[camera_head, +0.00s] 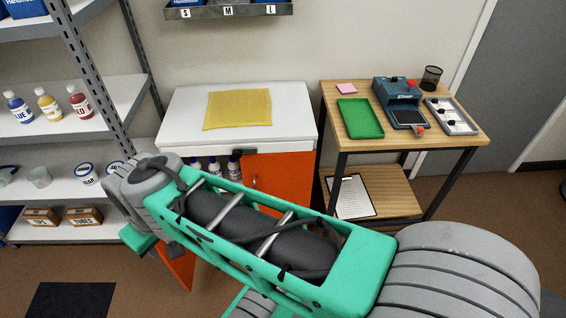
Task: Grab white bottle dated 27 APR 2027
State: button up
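White bottles with dark caps stand in the open upper left part of the cabinet, under its white top. I can make out a left bottle (195,163), a middle bottle (214,166) and a right bottle (234,168). My arm crosses in front and hides their lower parts. No date can be read on any of them, so I cannot tell which is dated 27 APR 2027. My arm's far end bends down at the cabinet's left front. My gripper's fingers do not show.
The white-topped cabinet (180,125) has a shut orange right door (285,185); an orange panel (178,272), seemingly the open left door, shows below my arm. A yellow cloth (238,109) lies on top. Shelves (110,95) stand left, a wooden table (345,110) right.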

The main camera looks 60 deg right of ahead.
aim_at(235, 167)
jog(key=z, duration=1.5)
jog(key=i, duration=0.2)
jog(key=u, duration=0.25)
jog(key=k, duration=1.3)
jog(key=u, duration=0.7)
jog(key=i, duration=0.5)
jog(key=u, duration=0.9)
jog(key=i, duration=0.9)
jog(key=z, duration=0.8)
jog(key=i, duration=0.7)
jog(key=z, duration=1.05)
